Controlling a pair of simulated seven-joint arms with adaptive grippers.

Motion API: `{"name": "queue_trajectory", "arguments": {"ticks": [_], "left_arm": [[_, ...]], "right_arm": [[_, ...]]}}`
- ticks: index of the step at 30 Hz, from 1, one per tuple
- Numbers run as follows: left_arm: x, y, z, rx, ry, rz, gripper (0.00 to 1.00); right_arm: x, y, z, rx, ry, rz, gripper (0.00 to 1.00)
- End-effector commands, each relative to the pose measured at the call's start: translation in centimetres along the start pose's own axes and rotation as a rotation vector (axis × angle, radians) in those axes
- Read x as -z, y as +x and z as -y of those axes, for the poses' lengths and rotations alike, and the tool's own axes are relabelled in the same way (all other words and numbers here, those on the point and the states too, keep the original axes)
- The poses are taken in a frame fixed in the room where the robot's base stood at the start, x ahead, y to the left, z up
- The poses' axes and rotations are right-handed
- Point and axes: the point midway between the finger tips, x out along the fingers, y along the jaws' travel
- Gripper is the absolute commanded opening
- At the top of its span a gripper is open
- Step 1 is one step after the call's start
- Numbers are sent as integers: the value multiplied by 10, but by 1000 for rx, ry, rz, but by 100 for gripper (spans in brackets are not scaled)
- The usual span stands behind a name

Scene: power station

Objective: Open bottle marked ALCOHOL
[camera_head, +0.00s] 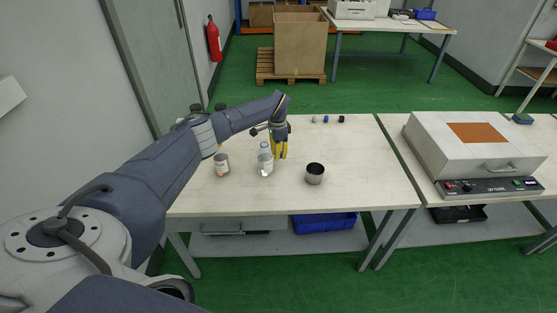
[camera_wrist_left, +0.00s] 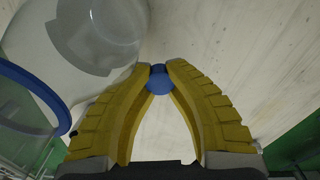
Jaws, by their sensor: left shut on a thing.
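A clear bottle (camera_head: 265,160) stands upright on the white table, left of its middle; its marking is too small to read. A large part of a clear, pale body, likely this bottle (camera_wrist_left: 95,35), fills the upper left of the left wrist view. My left gripper (camera_head: 280,155) points down just right of the bottle. In the left wrist view its yellow fingers (camera_wrist_left: 158,72) are shut on a small round blue cap (camera_wrist_left: 159,80), clear of the bottle's body. My right gripper is not in view.
A white jar (camera_head: 221,164) stands left of the bottle and a metal cup (camera_head: 315,174) to the right. A UV curing box (camera_head: 477,150) is on the right table. The table's right part is clear.

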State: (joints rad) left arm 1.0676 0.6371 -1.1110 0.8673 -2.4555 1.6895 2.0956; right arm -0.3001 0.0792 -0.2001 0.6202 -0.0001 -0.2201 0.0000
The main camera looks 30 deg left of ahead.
Motion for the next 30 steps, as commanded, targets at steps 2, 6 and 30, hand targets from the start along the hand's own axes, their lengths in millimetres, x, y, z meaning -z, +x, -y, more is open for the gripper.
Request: {"name": "queue_trajectory", "arguments": {"ticks": [2,6,30], "left_arm": [[-1,12,-1,-4,-2,2,0],[-1,27,0,-3,-2,2,0],[-1,36,0,-1,-1,1,35]], "right_arm": [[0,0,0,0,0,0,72],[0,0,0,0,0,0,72],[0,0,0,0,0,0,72]]}}
